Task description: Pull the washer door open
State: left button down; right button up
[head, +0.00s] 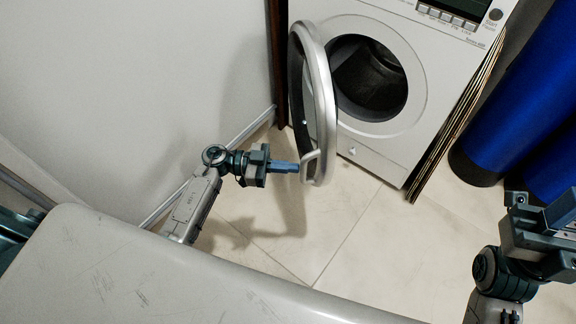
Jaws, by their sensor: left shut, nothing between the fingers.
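The white washer (425,40) stands at the top right with its dark drum opening (370,80) uncovered. Its round silver-rimmed door (322,85) stands well open, swung out to the left and seen nearly edge-on. A small handle (313,157) sits low on the door's rim. My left gripper (295,167) is shut with nothing between its fingers, its tips at the door's lower edge beside the handle. I cannot tell whether they touch it. My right gripper (562,210) is at the right edge, away from the door; its fingertips are not clear.
A pale wall (130,80) runs along the left. Thin panels (460,110) lean at the washer's right side, and blue cylinders (515,95) stand beyond. The tiled floor (350,240) in front of the washer is clear.

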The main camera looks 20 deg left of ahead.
pick_arm(q)
jog(key=c, duration=2.1)
grip_release()
jog(key=o, duration=0.4)
jog(key=shift+a, duration=0.1)
jog(key=p+v, duration=0.1)
jog(key=v, duration=0.9)
jog(key=shift+w+a+p, duration=0.2)
jog(key=shift+p, duration=0.15)
jog(key=shift+c, duration=0.2)
